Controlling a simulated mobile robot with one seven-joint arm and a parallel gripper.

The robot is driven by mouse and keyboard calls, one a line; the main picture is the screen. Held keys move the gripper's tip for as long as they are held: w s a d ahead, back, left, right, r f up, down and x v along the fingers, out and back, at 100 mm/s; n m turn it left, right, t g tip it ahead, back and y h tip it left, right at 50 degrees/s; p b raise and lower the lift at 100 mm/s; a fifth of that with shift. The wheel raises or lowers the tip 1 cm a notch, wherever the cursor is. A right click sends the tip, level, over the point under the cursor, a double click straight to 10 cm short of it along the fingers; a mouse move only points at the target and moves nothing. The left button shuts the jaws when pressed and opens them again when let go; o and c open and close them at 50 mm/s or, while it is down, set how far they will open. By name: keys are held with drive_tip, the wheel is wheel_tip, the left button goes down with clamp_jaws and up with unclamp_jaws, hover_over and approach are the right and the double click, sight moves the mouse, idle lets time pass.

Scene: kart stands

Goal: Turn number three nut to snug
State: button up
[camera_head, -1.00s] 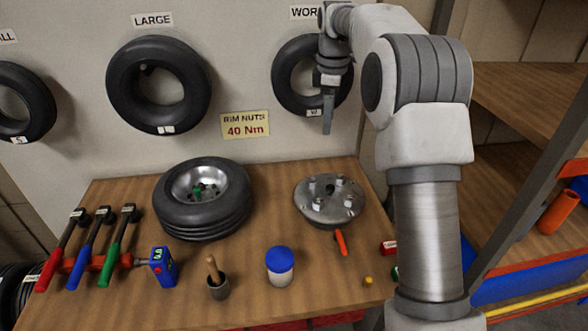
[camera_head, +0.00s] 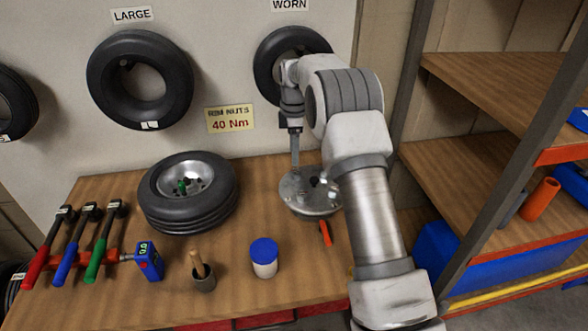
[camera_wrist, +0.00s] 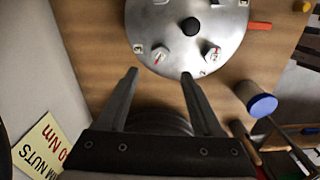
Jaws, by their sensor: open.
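A round silver hub plate (camera_head: 307,202) lies flat on the bench; it fills the top of the wrist view (camera_wrist: 182,38). Nuts sit near its rim, one at left (camera_wrist: 162,53) and one at right (camera_wrist: 212,53) in the wrist view, both with reddish marks. Small labels on the plate are too small to read, so I cannot tell which is number three. A dark knob (camera_wrist: 190,26) stands at its centre. My gripper (camera_head: 296,172) points down over the plate's back left part. In the wrist view its fingers (camera_wrist: 160,74) are apart and empty, just outside the rim.
An orange-handled tool (camera_head: 326,233) lies at the plate's front. A blue-lidded cup (camera_head: 264,258), brush pot (camera_head: 202,278), tyre (camera_head: 188,200) and blue digital gauge (camera_head: 149,260) stand to the left. Three coloured-handled tools (camera_head: 80,250) lie farther left. A shelf rack (camera_head: 480,190) is at right.

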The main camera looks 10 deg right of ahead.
sight(294, 172)
wheel_tip(294, 172, down, 7)
drive_tip(key=shift+r, duration=0.1)
idle(0.3)
clamp_jaws()
